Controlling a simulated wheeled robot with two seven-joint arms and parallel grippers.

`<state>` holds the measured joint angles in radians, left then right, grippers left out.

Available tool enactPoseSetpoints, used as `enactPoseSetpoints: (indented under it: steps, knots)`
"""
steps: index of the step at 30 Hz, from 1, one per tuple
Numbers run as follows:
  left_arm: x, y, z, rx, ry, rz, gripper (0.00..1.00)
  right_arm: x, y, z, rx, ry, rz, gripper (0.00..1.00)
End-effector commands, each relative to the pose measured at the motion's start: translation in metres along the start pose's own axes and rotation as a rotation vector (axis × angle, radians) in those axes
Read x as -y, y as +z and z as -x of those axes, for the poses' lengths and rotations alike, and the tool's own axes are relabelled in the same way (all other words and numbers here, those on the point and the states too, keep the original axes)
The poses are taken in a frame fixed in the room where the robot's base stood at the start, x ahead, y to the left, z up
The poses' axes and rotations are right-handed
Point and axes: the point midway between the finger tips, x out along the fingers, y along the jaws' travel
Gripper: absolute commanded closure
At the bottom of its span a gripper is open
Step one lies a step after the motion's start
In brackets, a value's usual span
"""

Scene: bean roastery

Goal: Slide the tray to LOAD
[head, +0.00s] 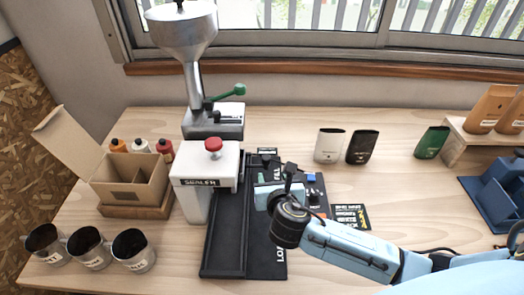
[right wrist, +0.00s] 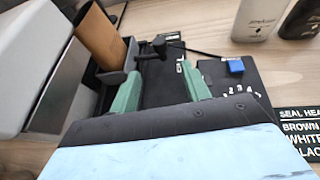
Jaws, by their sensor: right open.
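The grey tray (right wrist: 113,76), with a brown pouch (right wrist: 100,36) standing in it, is at the upper left of the right wrist view. A black handle (right wrist: 160,46) sticks out beside it. In the head view I cannot make out the tray behind the sealer and my arm. The black track (head: 226,235) runs toward the front edge, with LOAD lettered (head: 280,249) at its near end. My right gripper (head: 262,180) is over the track's right side. Its green fingers (right wrist: 163,88) are open, with the handle just beyond and between the tips. My left gripper is out of view.
The white sealer (head: 204,190) stands left of the track, below a metal hopper (head: 182,32). Metal cups (head: 88,248) and a cardboard box (head: 128,180) are at the left. White (head: 329,146) and black (head: 362,147) pouches stand behind. The front right table is partly covered by my arm.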

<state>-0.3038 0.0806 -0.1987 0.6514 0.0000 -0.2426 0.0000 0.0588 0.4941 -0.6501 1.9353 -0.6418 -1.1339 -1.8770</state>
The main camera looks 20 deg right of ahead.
Motion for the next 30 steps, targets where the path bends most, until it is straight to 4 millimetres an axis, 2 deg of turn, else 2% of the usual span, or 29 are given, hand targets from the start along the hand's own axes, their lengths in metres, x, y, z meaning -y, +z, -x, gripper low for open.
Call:
enactPoseSetpoints:
  steps: [5, 8, 21, 24, 30]
  knots:
    - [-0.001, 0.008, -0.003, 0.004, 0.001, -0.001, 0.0, -0.001, 0.004, -0.011, 0.018, 0.002, 0.057, 0.53]
    - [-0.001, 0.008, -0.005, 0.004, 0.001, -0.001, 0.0, -0.001, 0.004, -0.025, 0.018, 0.002, 0.055, 0.53]
    - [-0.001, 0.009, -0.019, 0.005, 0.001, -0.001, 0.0, -0.001, 0.004, -0.11, 0.015, 0.002, 0.05, 0.53]
    - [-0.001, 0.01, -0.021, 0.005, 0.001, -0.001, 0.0, -0.001, 0.004, -0.122, 0.015, 0.001, 0.051, 0.53]
    - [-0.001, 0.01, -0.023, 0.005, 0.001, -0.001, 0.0, -0.001, 0.005, -0.134, 0.015, 0.003, 0.051, 0.53]
